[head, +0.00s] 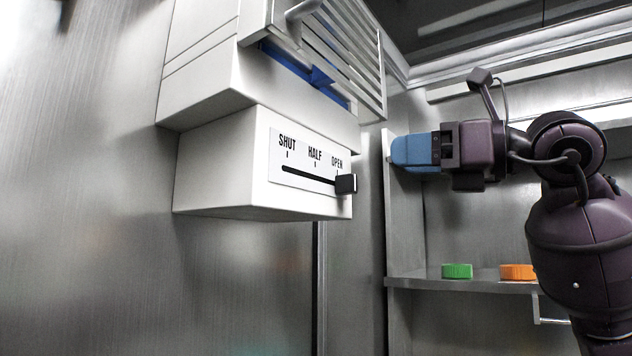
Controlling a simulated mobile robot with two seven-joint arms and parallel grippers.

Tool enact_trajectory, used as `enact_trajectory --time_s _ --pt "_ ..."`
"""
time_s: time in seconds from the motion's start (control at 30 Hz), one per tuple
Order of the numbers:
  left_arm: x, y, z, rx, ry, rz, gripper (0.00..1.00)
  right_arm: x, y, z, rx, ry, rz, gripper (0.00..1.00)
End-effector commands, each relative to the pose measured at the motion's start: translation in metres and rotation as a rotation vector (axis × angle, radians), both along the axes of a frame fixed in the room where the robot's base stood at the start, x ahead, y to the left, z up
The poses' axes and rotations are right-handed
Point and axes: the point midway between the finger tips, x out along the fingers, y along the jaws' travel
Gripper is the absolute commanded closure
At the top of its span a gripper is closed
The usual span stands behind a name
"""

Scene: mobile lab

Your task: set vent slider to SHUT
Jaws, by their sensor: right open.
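The vent slider's black knob (346,184) sits at the right end of its slot, under the OPEN mark. The slot runs along a white label plate (303,162) marked SHUT, HALF and OPEN from left to right. The plate is on the front of a white box (225,165) on the wall, below a louvred vent (345,50). My right gripper (398,151), with blue fingers, is to the right of the knob and a little higher, apart from it. It is open, and I see nothing in it. My left gripper is not in view.
A metal shelf (420,283) at the lower right holds a green piece (457,271) and an orange piece (517,272). A handle (302,10) sticks out at the top of the vent. The space below the slider box is clear.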

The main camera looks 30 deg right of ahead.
Motion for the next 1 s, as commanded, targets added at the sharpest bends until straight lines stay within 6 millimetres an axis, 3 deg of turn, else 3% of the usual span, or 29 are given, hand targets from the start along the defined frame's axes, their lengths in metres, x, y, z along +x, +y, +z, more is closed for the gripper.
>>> enact_trajectory --time_s 0.13,0.37,0.8,1.0 --pt "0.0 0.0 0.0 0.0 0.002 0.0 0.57 0.005 -0.011 -0.009 0.006 0.072 -0.077 0.51" --pt "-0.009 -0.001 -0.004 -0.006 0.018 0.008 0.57 0.016 -0.008 -0.012 0.022 0.099 -0.079 0.51" --pt "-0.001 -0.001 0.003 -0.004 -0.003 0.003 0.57 0.079 0.019 -0.012 0.021 0.097 -0.076 0.51" --pt "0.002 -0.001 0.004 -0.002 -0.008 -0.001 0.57 0.099 0.027 -0.013 0.021 0.097 -0.077 0.51"
